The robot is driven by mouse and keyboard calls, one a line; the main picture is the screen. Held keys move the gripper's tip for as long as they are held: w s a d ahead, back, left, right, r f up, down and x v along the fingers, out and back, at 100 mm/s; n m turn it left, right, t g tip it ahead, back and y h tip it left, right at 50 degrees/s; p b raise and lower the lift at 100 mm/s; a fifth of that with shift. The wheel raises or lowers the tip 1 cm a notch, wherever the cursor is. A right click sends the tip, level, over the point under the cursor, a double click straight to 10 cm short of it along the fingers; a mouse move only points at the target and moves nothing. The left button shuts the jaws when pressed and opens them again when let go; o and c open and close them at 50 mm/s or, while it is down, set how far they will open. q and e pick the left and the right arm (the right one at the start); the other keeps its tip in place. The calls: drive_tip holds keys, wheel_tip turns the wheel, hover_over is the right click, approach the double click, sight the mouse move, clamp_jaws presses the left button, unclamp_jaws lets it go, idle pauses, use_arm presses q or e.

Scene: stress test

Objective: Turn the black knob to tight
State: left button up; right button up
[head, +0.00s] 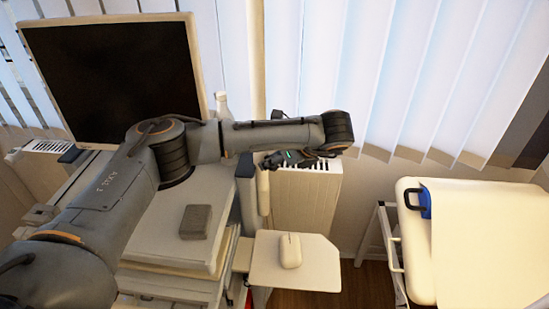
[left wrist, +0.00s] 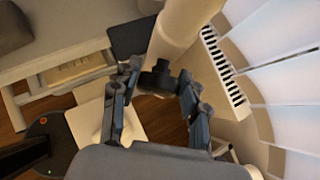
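The black knob (left wrist: 157,78) sits at the end of a thick cream-coloured post (left wrist: 183,28) in the left wrist view. My left gripper (left wrist: 160,72) has its two fingers apart, one on each side of the knob. Whether either finger touches the knob is hard to tell. No markings for tight show on the knob. In the head view my left gripper (head: 288,160) is at the end of the arm, beside the cart and in front of the radiator, and the knob cannot be made out there. My right gripper is in neither view.
A cart with a monitor (head: 115,80) and a grey block (head: 195,222) stands at left. A side tray (head: 315,270) holds a white mouse (head: 290,250). A radiator (head: 318,190) is behind my gripper. A padded couch (head: 415,275) stands at right.

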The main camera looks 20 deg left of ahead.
use_arm(q)
drive_tip(key=shift+w+g+b, duration=0.1)
drive_tip(key=shift+g+b, duration=0.2)
drive_tip(key=shift+g, duration=0.1)
drive_tip(key=shift+c, duration=0.3)
drive_tip(key=shift+w+r+m+g+y, duration=0.1)
drive_tip(key=shift+r+m+g+y, duration=0.05)
drive_tip(key=shift+m+g+y, duration=0.4)
drive_tip(key=shift+w+d+m+g+y+p, duration=0.1)
drive_tip(key=shift+m+g+y+p, duration=0.15)
drive_tip(key=shift+m+g, duration=0.35)
drive_tip(key=shift+w+d+m+g+y+p, duration=0.15)
drive_tip(key=shift+m+g+y, duration=0.15)
drive_tip(key=shift+g, duration=0.55)
drive_tip(key=shift+a, duration=0.15)
drive_tip(key=shift+f, duration=0.2)
drive_tip(key=o, duration=1.1)
drive_tip(key=shift+o, duration=0.2)
drive_tip(key=s+v, duration=0.1)
drive_tip(key=v, duration=0.6)
drive_tip(key=shift+w+d, duration=0.2)
drive_tip(key=shift+w, duration=0.35)
drive_tip(key=shift+d, duration=0.1)
